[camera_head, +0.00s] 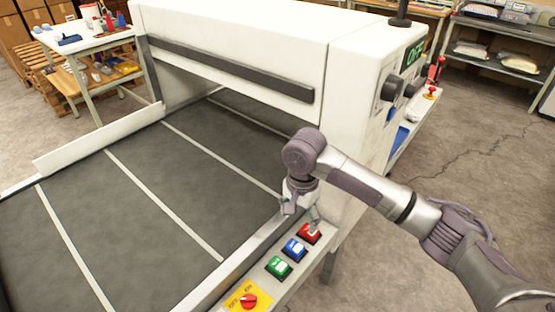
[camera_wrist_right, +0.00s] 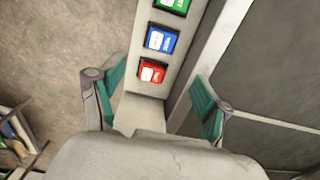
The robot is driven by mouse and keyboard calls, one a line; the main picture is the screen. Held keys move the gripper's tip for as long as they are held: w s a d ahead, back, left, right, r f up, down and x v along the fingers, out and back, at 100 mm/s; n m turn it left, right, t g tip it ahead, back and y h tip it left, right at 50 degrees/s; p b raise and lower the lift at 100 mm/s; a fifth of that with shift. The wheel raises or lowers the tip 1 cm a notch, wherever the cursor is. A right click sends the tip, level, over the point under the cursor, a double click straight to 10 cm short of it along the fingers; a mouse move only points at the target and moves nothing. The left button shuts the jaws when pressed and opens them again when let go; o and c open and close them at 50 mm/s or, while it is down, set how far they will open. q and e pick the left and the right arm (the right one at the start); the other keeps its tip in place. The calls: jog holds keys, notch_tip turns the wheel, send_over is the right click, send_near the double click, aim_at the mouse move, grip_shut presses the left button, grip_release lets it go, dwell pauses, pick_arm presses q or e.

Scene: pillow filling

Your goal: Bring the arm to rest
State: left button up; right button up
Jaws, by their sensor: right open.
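My right arm comes in from the right in the head view. My right gripper (camera_head: 299,208) hangs pointing down over the control strip beside the conveyor, close to the red button (camera_head: 309,233). In the right wrist view the gripper (camera_wrist_right: 157,100) is open, with its green-padded fingers spread on both sides of the strip and nothing between them. The red button (camera_wrist_right: 152,73) shows just beyond the fingers; I cannot tell whether anything touches it. My left gripper is not in view.
A blue button (camera_head: 294,249), a green button (camera_head: 278,267) and a red rotary switch (camera_head: 248,301) line the strip. The dark conveyor belt (camera_head: 165,190) is empty and runs under the white machine (camera_head: 235,45). A tool table (camera_head: 90,45) stands far left. Open floor (camera_head: 450,140) lies right.

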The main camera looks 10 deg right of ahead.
jog(key=s+a+f+n+y, duration=0.1)
jog(key=s+a+f+n, duration=0.1)
jog(key=s, duration=0.1)
jog(key=s+a+f+n, duration=0.2)
jog(key=s+a+f, duration=0.1)
jog(key=shift+s+a+f+n+t+y, duration=0.1)
jog(key=shift+a+f+n+t+y, duration=0.1)
jog(key=shift+a+n+t+y, duration=0.15)
jog(key=s+a+f+n+t+y, duration=0.1)
jog(key=s+f+n+y, duration=0.2)
jog(key=s, duration=0.4)
jog(key=s+d+n+t+h, duration=0.2)
jog(key=s+d+n+h, duration=0.3)
jog(key=s+d, duration=0.75)
notch_tip(320, 180, down, 26)
jog(key=s+g, duration=0.1)
jog(key=g, duration=0.1)
jog(key=s+d+f, duration=0.2)
jog(key=s+f, duration=1.4)
jog(key=s, duration=0.1)
jog(key=shift+f+g, duration=0.3)
jog(key=shift+g, duration=0.05)
jog(key=shift+d, duration=0.1)
